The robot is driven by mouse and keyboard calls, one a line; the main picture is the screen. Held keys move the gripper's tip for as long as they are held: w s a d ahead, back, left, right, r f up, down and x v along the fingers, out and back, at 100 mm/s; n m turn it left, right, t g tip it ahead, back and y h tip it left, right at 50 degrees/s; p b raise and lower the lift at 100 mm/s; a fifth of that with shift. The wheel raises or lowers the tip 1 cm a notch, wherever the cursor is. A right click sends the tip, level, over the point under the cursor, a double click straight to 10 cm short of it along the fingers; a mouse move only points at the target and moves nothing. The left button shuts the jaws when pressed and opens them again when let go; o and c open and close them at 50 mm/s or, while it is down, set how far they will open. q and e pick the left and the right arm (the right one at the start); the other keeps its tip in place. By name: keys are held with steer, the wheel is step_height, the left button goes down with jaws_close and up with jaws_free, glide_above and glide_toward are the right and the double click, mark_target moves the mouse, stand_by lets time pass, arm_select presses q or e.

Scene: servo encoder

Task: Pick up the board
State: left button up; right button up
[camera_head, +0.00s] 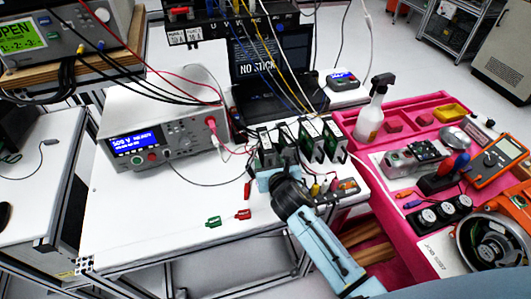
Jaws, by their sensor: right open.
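Several green circuit boards (310,141) stand upright in a row near the right end of the white table (150,220). The picture does not single out one of them as the board. My right gripper (270,178) is just in front of the row's left end, low near the table. It is open, and I see no board between its fingers. Its black wrist and pale blue arm come in from the lower right and cover the table's front there. Whether a finger touches a board cannot be told. My left gripper is not in view.
A white test instrument (150,135) with a blue screen stands left of the boards. Thin cables run between it and the boards. Green and red clips (228,218) lie in front. A laptop (262,60) stands behind. A pink bench (385,215) with tools and a spray bottle (372,112) is right.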

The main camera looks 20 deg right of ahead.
steer(key=shift+w+f, duration=0.25)
steer(key=shift+w, duration=0.4)
steer(key=shift+c, duration=0.3)
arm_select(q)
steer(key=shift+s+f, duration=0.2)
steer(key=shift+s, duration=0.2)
arm_select(e)
steer(key=c, duration=0.9)
